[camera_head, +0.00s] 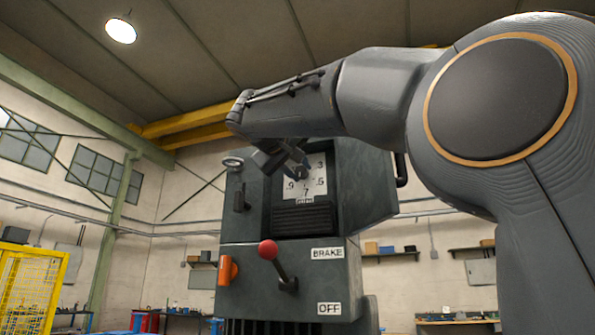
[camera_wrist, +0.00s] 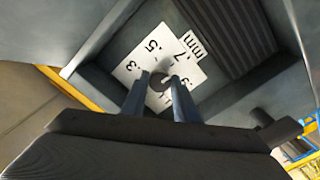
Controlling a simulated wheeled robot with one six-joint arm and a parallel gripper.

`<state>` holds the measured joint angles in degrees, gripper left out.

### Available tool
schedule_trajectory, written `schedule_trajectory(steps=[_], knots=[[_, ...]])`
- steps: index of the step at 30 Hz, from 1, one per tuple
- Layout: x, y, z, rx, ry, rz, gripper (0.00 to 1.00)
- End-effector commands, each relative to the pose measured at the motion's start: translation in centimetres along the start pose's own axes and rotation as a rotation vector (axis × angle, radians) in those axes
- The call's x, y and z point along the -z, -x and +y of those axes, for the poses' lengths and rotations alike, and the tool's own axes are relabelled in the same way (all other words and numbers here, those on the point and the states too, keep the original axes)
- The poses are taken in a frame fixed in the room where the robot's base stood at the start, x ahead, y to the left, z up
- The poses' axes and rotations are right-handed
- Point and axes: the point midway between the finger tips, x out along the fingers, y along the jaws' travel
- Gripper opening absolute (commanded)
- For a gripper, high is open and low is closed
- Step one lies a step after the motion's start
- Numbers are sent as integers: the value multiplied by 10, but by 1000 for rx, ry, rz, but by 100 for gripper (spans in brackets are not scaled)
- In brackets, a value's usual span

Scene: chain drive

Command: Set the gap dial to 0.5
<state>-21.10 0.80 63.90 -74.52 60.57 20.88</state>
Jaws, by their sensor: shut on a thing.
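The gap dial has a white square plate (camera_head: 318,187) with the numbers .3, .5, .7 and .9 and a "mm" label, high on the front of a dark grey machine. The plate also shows in the wrist view (camera_wrist: 153,43), turned on its side. A small dark dial knob (camera_wrist: 158,78) sits at the plate's middle. My gripper (camera_wrist: 159,84) has its two fingers on either side of the knob and is shut on it. In the head view my gripper (camera_head: 302,171) reaches the plate from the upper left and covers part of it. I cannot tell which number the knob points to.
Below the dial are a dark vent (camera_head: 305,219), a red-knobbed lever (camera_head: 268,250), an orange switch (camera_head: 227,270) and labels BRAKE (camera_head: 327,253) and OFF (camera_head: 329,308). The dial sits in a recess with walls close around my gripper. A yellow fence (camera_head: 35,285) stands far left.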

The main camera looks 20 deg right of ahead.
Motion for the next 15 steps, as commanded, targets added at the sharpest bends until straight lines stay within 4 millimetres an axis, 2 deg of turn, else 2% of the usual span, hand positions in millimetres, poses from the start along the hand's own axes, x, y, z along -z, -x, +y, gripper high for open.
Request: schedule_trajectory(steps=[15], knots=[[2,0,2,0,490,1,5]])
